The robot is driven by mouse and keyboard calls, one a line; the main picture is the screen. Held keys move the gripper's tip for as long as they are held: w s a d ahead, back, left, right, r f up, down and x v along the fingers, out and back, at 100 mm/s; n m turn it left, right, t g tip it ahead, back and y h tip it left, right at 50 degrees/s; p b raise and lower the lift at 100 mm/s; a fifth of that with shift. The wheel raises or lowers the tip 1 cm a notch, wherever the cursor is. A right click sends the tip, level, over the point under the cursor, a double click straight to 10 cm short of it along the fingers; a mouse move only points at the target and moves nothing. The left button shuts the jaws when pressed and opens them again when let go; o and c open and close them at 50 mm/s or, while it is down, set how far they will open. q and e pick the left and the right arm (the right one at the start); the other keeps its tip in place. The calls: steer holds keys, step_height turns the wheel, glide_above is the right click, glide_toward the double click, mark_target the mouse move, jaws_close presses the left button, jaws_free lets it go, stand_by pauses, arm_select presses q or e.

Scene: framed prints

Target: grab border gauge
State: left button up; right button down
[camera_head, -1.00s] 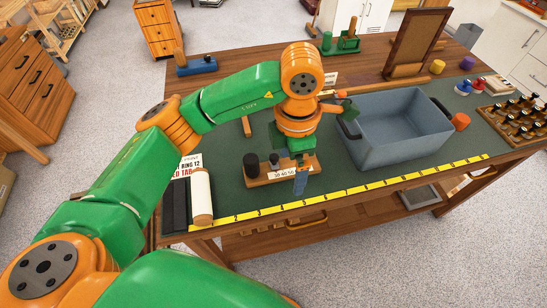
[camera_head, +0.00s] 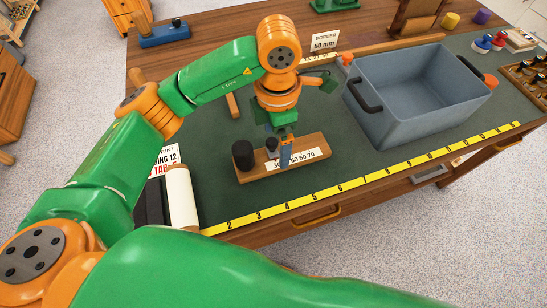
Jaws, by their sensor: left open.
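A wooden rack (camera_head: 313,166) with a white number strip (camera_head: 312,154) reading up to 60 and 70 lies on the green mat. A wide black cylinder (camera_head: 243,156) and a narrower dark piece (camera_head: 271,146) stand on it; I cannot tell for sure which piece is the border gauge. My left gripper (camera_head: 286,156) points down over the middle of the rack, just right of the narrower piece. It is open, and its blue fingers cover part of the strip. I cannot tell whether they touch anything. My right gripper is not in view.
A grey bin (camera_head: 400,118) stands right of the rack. A yellow ruler strip (camera_head: 370,178) runs along the front edge. A white roll (camera_head: 181,198) and a card (camera_head: 165,160) lie at left. A "50 mm" card (camera_head: 324,40) stands behind. Bare mat lies between rack and bin.

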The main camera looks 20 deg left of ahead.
mark_target(272, 155)
arm_select(q)
steer(key=f, duration=0.1)
steer(key=f+p, duration=0.1)
steer(key=f, duration=0.1)
steer(key=f+p, duration=0.1)
steer(key=f, duration=0.1)
steer(key=shift+s+a+f, duration=0.1)
steer(key=shift+a+f, duration=0.15)
steer(key=shift+a, duration=0.15)
steer(key=shift+f, duration=0.25)
jaws_close()
